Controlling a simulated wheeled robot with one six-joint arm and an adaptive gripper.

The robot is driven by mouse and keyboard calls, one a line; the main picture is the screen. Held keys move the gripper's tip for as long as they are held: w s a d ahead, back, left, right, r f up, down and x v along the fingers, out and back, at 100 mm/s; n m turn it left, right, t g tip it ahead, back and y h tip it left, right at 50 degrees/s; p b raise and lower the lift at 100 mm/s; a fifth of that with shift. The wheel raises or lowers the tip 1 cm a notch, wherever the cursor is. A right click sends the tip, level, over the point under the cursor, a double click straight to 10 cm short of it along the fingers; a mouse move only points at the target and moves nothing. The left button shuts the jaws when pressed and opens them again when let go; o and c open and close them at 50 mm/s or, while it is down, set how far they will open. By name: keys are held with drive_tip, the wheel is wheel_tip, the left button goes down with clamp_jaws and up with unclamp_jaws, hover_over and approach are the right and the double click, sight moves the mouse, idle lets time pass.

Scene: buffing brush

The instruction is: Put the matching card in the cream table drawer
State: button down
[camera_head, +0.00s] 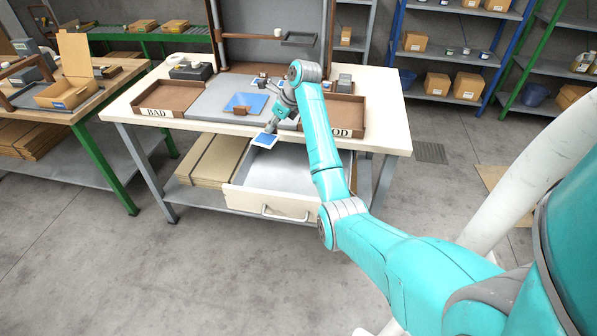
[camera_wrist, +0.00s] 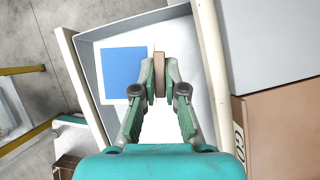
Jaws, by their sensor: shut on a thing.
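My gripper (camera_head: 272,127) is shut on a white-bordered card with a blue square (camera_head: 265,140), holding it by one edge. In the wrist view the card (camera_wrist: 124,73) lies to the left of the fingertips (camera_wrist: 159,75), with a narrow tan piece between them. The cream drawer (camera_head: 240,198) of the table is pulled open, with a handle on its front and a grey interior. The card is over the rear part of the open drawer, seemingly above its floor; the exact height is hard to tell.
The cream table (camera_head: 400,135) carries a brown BAD tray (camera_head: 168,95) at left and a brown GOOD tray (camera_head: 345,115) at right. A blue panel (camera_head: 245,102) lies on the grey surface between them. Flat cardboard (camera_head: 212,160) is stacked on the shelf left of the drawer.

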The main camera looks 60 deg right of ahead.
drive_tip(key=m+h, duration=0.1)
drive_tip(key=m, duration=0.1)
hover_over(299, 169)
drive_tip(key=s, duration=0.2)
drive_tip(key=f, duration=0.2)
wheel_tip(299, 169, down, 17)
drive_tip(key=shift+d+f, duration=0.1)
drive_tip(key=shift+f, duration=0.1)
drive_tip(key=shift+f, duration=0.1)
drive_tip(key=c, duration=1.2)
unclamp_jaws()
drive_tip(key=v, duration=1.2)
